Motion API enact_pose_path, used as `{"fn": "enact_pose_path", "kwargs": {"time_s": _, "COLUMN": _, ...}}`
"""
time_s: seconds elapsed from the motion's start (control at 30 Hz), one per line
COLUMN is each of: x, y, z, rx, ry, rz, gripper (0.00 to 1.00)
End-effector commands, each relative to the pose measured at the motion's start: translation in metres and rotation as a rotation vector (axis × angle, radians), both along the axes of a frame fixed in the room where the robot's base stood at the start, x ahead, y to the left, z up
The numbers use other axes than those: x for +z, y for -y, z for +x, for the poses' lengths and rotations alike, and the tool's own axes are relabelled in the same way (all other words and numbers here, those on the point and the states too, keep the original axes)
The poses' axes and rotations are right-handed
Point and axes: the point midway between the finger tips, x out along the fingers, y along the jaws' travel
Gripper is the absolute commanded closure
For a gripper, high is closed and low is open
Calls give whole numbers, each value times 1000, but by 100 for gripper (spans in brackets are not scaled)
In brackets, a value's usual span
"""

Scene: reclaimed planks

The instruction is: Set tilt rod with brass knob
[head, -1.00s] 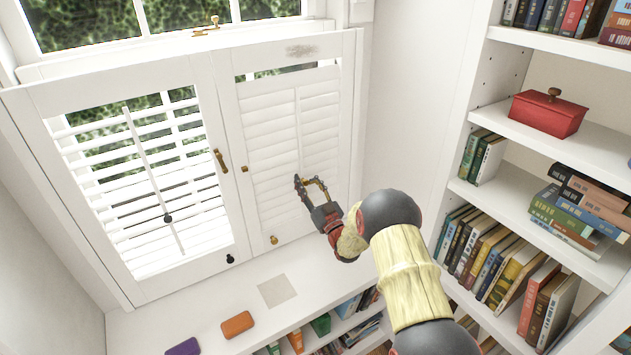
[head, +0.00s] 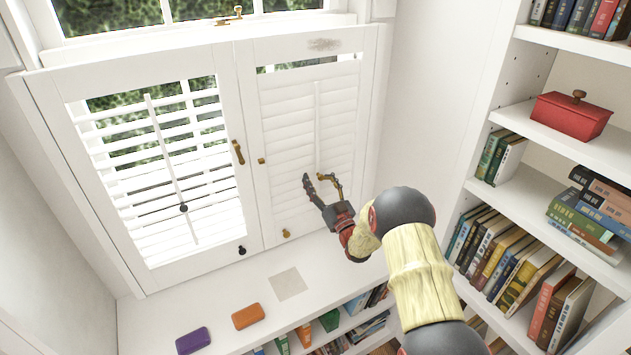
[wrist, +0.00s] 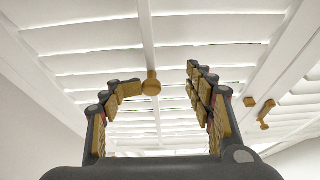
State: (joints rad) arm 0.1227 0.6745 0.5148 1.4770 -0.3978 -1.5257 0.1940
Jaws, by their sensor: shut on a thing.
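The right shutter panel (head: 290,110) has white slats lying nearly flat together and a thin white tilt rod (head: 317,110) down its middle. The rod ends in a round brass knob (wrist: 151,83), seen between my fingers in the wrist view. My gripper (head: 325,180) is at the rod's lower end and shut on the knob. In the wrist view its left fingertip bends in to the knob's side, while its right finger looks some way off. The knob is hard to make out in the head view.
The left panel (head: 238,205) has open slats and a rod with a black knob (head: 183,208). A brass handle (head: 238,152) is on its frame. Below, a ledge (head: 215,315) holds an orange box (head: 248,316) and a purple box (head: 193,340). A bookcase (head: 500,120) stands right.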

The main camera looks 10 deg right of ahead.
Motion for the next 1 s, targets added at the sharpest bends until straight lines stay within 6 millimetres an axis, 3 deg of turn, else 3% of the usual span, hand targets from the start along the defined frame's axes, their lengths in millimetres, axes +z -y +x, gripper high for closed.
{"fn": "enact_pose_path", "kwargs": {"time_s": 0.03, "x": -2, "y": -8, "z": -2, "rx": 15, "ry": -2, "rz": -3, "gripper": 65}}
{"fn": "enact_pose_path", "kwargs": {"time_s": 0.27, "x": -6, "y": -5, "z": -10, "rx": 16, "ry": -3, "rz": -2, "gripper": 65}}
{"fn": "enact_pose_path", "kwargs": {"time_s": 0.7, "x": -35, "y": 18, "z": -85, "rx": 15, "ry": -3, "rz": 3, "gripper": 65}}
{"fn": "enact_pose_path", "kwargs": {"time_s": 1.0, "x": -46, "y": 25, "z": -112, "rx": 15, "ry": -1, "rz": 4, "gripper": 65}}
